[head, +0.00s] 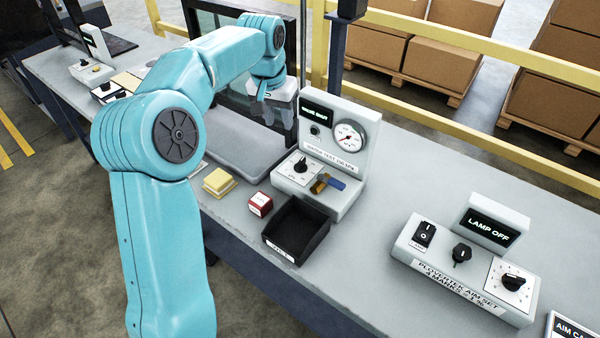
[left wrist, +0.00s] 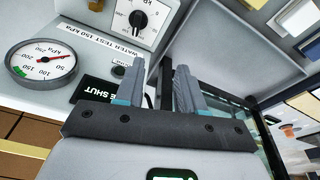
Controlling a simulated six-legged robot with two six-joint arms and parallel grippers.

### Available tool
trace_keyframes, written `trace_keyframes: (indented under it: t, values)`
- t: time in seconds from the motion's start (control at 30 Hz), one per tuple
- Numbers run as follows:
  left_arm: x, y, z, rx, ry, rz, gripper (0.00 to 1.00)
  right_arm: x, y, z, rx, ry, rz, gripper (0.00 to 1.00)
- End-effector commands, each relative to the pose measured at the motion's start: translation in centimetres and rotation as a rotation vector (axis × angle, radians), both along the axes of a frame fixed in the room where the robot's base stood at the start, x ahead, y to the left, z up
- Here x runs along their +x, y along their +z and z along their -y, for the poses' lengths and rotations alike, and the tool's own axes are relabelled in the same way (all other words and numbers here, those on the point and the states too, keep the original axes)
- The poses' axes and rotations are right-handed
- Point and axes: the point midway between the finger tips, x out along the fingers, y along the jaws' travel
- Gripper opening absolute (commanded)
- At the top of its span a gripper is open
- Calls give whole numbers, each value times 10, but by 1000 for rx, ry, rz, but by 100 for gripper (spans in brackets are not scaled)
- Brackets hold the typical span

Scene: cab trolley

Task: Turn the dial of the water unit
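The water unit (head: 352,164) is a pale box with a raised back panel, labelled as a water test at 150 kPa. Its black dial (head: 300,164) sits on a white scale plate on the lower front part. It also shows at the top of the left wrist view (left wrist: 137,18). A round gauge (head: 349,137) with a red needle is on the back panel; a small display (left wrist: 97,92) there ends in "SHUT". My left gripper (head: 282,104) is above and behind the unit's left side, touching nothing visible. Its fingers (left wrist: 158,75) are apart and empty. My right gripper is not seen.
A brass valve with a blue lever (head: 331,183) sits right of the dial. A black bin (head: 296,230), a red-and-white block (head: 260,204) and a yellow block (head: 219,182) stand in front. A lamp unit (head: 463,267) is at right. Bench between the units is clear.

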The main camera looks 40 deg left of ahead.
Motion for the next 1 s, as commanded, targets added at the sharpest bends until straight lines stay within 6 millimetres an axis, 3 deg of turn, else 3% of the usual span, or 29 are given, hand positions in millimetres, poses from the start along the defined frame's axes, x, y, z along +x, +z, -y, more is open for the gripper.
trace_keyframes:
  t: [0.03, 0.13, 0.27, 0.43, 1.0]
  values:
    - [-10, -10, 15, 27, -9, 37, 38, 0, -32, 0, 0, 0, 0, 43]
    - [-27, 0, 38, 62, -67, 86, 38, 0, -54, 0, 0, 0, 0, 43]
    - [-34, 21, 53, 76, -97, 161, 38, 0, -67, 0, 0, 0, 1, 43]
    - [-29, 15, 57, 75, -110, 167, 38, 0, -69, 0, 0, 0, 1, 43]
    - [17, -100, 44, 73, -109, 162, 38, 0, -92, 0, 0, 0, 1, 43]
